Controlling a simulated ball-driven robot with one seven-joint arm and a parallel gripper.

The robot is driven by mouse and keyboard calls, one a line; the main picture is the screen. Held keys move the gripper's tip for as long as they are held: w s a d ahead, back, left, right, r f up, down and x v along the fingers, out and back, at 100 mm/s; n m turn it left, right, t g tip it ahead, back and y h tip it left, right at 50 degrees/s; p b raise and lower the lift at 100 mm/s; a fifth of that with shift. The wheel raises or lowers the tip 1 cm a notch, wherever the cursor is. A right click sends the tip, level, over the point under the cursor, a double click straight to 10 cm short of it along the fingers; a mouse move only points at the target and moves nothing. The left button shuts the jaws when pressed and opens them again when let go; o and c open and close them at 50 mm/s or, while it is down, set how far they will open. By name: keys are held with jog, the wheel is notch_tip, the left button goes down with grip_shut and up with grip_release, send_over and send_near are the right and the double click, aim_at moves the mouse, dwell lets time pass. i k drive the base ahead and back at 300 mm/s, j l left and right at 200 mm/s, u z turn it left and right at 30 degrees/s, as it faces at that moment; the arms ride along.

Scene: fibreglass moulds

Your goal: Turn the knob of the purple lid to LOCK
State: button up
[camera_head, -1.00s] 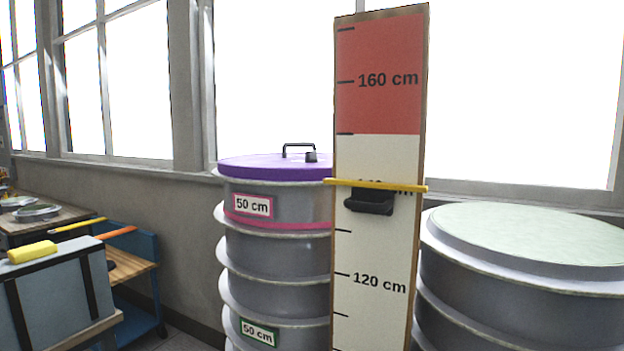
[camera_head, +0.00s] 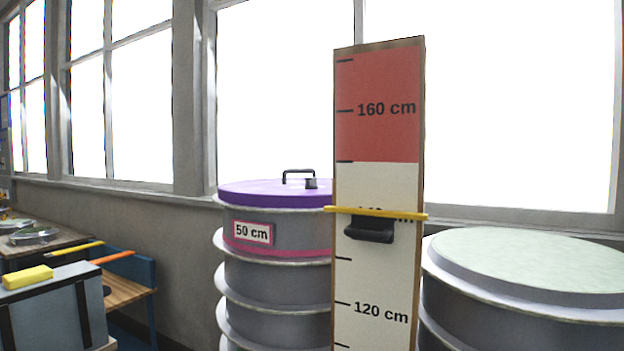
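The purple lid (camera_head: 252,191) lies on top of a stack of grey round moulds at the centre, partly hidden on its right by a tall measuring board. A black handle (camera_head: 299,171) stands up from the lid. A small dark knob (camera_head: 311,184) sits on the lid in front of the handle, close to the board's edge. Its markings are too small to read, so I cannot tell its setting. My gripper is not in view.
The measuring board (camera_head: 376,275) stands upright in front, with a yellow bar (camera_head: 375,213) and black slider (camera_head: 370,230). A pale-topped mould stack (camera_head: 530,262) stands right. A grey case with a yellow block (camera_head: 27,277) and a wooden bench (camera_head: 128,288) are at left.

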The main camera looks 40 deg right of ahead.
aim_at(311, 182)
jog(key=i+z, duration=0.4)
jog(key=i+j+z, duration=0.2)
jog(key=z, duration=0.25)
